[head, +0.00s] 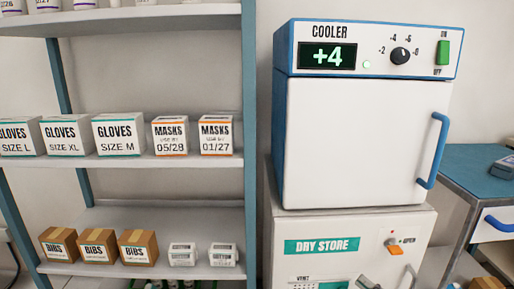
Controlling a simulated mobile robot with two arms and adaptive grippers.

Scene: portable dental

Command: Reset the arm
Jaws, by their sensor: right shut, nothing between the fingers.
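My left gripper is not in view.
A white and blue cooler (362,140) reading +4, door shut, stands on the dry store cabinet (345,225). A shelf unit (130,163) at left holds boxes of gloves, masks and bibs. A blue-topped table (480,165) stands at right.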

